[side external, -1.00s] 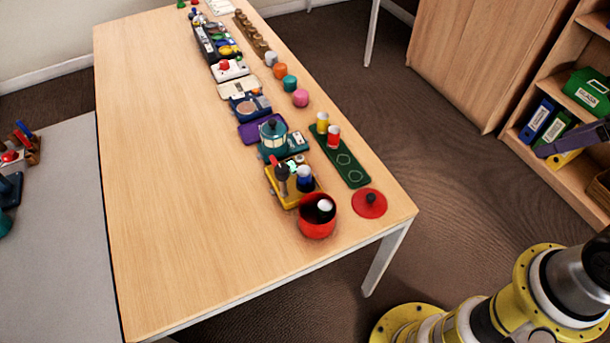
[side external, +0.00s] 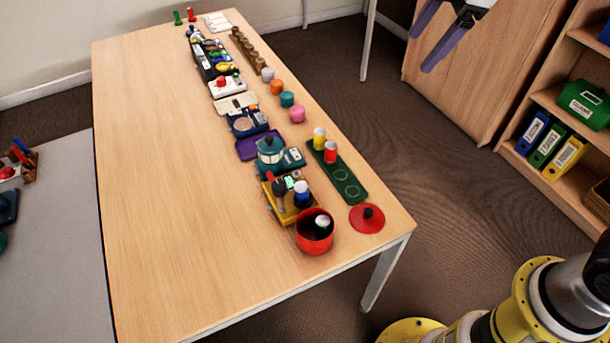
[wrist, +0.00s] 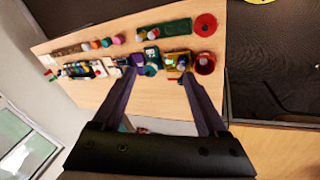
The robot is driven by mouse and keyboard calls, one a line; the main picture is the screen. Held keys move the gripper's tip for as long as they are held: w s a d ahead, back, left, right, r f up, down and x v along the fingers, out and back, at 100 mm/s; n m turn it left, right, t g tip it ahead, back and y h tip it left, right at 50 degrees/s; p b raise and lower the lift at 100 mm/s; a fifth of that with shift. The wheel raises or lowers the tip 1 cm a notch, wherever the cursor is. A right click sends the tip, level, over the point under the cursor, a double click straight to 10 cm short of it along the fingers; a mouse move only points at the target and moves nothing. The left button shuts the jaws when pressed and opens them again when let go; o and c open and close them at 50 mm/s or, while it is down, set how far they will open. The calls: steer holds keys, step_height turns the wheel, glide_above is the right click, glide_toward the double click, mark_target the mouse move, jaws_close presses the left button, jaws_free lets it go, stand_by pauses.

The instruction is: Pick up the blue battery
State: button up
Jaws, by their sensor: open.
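The blue battery (side external: 302,198) is a small blue cylinder with a pale top, standing at the yellow tray (side external: 283,214) near the table's right front corner. A dark upright tool (side external: 279,188) stands just left of it. In the wrist view the battery is small and hard to make out by the yellow tray (wrist: 178,56). My gripper (side external: 420,52) has two purple fingers, spread open and empty, at the upper right of the side view, well away from the battery. In the wrist view the open fingers (wrist: 161,74) point toward the row of objects.
A red pot (side external: 303,240) with a white-topped item inside stands in front of the yellow tray. A red lid (side external: 366,218) and a green board (side external: 343,178) with yellow and red cylinders lie to the right. The table's left side is clear.

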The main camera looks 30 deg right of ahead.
steer(key=w+a+f+n+g, duration=0.2)
steer(key=w+a+f+n, duration=0.1)
steer(key=w+a+f, duration=0.5)
steer(key=n+g+h, duration=0.1)
steer(key=n+g, duration=0.1)
glide_above(302, 185)
steer(key=f, duration=2.2)
steer(key=shift+s, duration=0.25)
steer(key=shift+w+f, duration=0.2)
steer(key=shift+f, duration=2.6)
steer(key=shift+c, duration=0.3)
jaws_close()
